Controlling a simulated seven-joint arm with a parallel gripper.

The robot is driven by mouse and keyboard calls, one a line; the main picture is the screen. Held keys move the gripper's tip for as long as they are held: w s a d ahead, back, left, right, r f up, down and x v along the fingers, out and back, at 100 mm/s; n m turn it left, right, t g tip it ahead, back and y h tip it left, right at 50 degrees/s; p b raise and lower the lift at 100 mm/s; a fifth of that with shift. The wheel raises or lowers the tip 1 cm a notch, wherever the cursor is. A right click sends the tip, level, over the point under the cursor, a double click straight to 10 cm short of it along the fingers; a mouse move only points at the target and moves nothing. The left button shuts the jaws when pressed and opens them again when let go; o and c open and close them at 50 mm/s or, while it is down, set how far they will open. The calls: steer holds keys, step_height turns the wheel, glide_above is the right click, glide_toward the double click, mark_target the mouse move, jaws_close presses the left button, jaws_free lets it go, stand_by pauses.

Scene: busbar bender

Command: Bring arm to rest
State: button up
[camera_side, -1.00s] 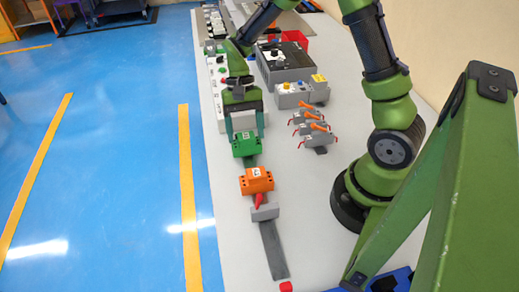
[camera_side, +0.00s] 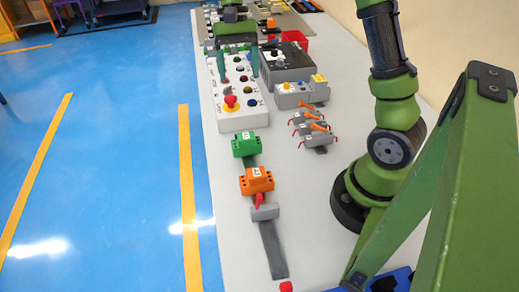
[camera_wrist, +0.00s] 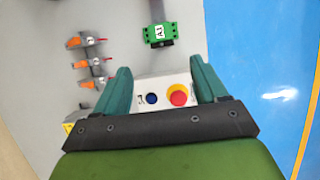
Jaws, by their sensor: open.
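My gripper (camera_side: 238,66) is at the far end of the table in the side view, above the white control panel (camera_side: 238,117). In the wrist view its two teal fingers (camera_wrist: 162,80) stand wide apart with nothing held between them. The panel's red and yellow emergency button (camera_wrist: 179,95) and a blue button (camera_wrist: 152,98) show between the fingers. The button also shows in the side view (camera_side: 231,101). The rest of the panel is partly hidden by my gripper.
A green block (camera_side: 245,145) and an orange block (camera_side: 257,180) sit on a grey rail (camera_side: 273,250). Several orange-handled clamps (camera_side: 315,131) stand to the right. Grey boxes (camera_side: 286,62) stand beside the panel.

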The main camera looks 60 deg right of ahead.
steer(key=shift+w+d+r, duration=0.2)
steer(key=shift+r, duration=0.35)
steer(key=s+a+r+n+t, duration=0.2)
steer(key=s+a+t, duration=0.1)
steer(key=s+t, duration=0.2)
steer(key=s+a+r+n+t+h, duration=0.1)
steer(key=s+a+r+n+t, duration=0.1)
steer(key=s, duration=0.7)
steer(key=a+n+t, duration=0.1)
steer(key=a+t, duration=0.1)
steer(key=t, duration=0.1)
steer(key=shift+s+a, duration=0.25)
